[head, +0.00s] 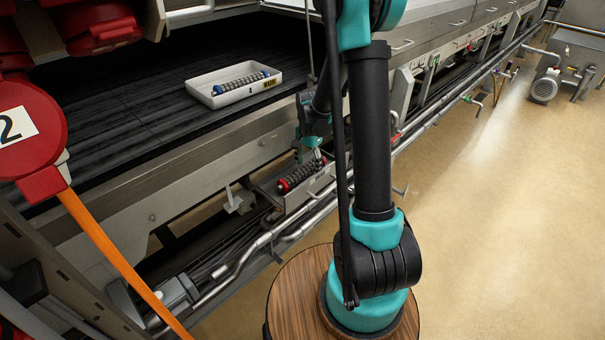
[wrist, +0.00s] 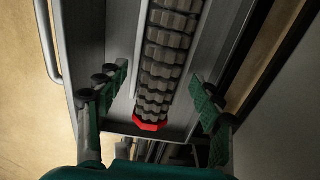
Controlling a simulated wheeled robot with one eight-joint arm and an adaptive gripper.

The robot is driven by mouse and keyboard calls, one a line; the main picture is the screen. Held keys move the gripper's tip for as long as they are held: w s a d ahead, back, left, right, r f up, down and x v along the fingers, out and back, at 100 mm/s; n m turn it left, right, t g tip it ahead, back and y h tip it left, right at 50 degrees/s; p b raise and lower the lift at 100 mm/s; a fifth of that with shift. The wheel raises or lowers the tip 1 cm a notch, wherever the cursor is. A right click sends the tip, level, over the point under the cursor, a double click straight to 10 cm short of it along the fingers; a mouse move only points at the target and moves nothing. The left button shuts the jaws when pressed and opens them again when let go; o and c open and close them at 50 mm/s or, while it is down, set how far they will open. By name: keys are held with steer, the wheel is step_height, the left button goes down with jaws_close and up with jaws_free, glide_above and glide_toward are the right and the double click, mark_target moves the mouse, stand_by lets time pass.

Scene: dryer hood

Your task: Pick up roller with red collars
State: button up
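The roller with red collars (head: 301,176) lies in a narrow metal tray (head: 316,186) low on the side of the machine, in the head view. In the wrist view the grey ribbed roller (wrist: 166,62) runs up the picture, with one red collar (wrist: 150,122) at its near end. My gripper (wrist: 156,88) is open, with one green-padded finger on each side of the roller's near end and gaps to both. In the head view my gripper (head: 312,150) is above the roller's right end. The far end is out of the wrist view.
A white tray (head: 270,83) holding a roller with blue collars (head: 240,83) stands on the dark belt above. Pipes (head: 280,232) run along the machine below the metal tray. A red round part (head: 30,125) is at left.

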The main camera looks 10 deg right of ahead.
steer(key=c, duration=1.4)
steer(key=shift+r, duration=0.2)
